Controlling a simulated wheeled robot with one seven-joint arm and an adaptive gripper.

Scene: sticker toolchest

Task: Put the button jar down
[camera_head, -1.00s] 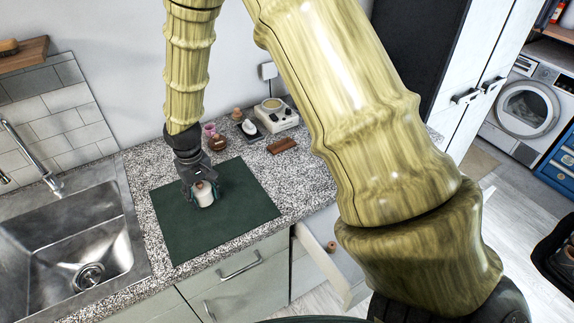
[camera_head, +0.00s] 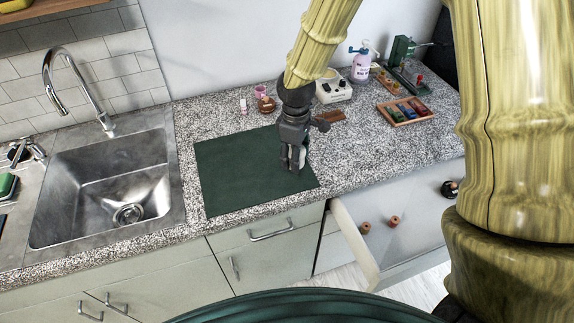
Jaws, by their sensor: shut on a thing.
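My gripper (camera_head: 292,163) points down over the right part of the dark green mat (camera_head: 235,175) on the speckled counter. It is shut on a small pale thing (camera_head: 300,158), which I take to be the button jar. The fingers hide most of it, so its lid and contents cannot be made out. I cannot tell whether its base touches the mat.
A brown block (camera_head: 331,116), a white device (camera_head: 333,90), a pink cup (camera_head: 261,91) and a spray bottle (camera_head: 361,65) stand behind. A tray (camera_head: 404,111) lies right. The sink (camera_head: 105,195) is left. An open drawer (camera_head: 355,245) juts out below. The mat's left is clear.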

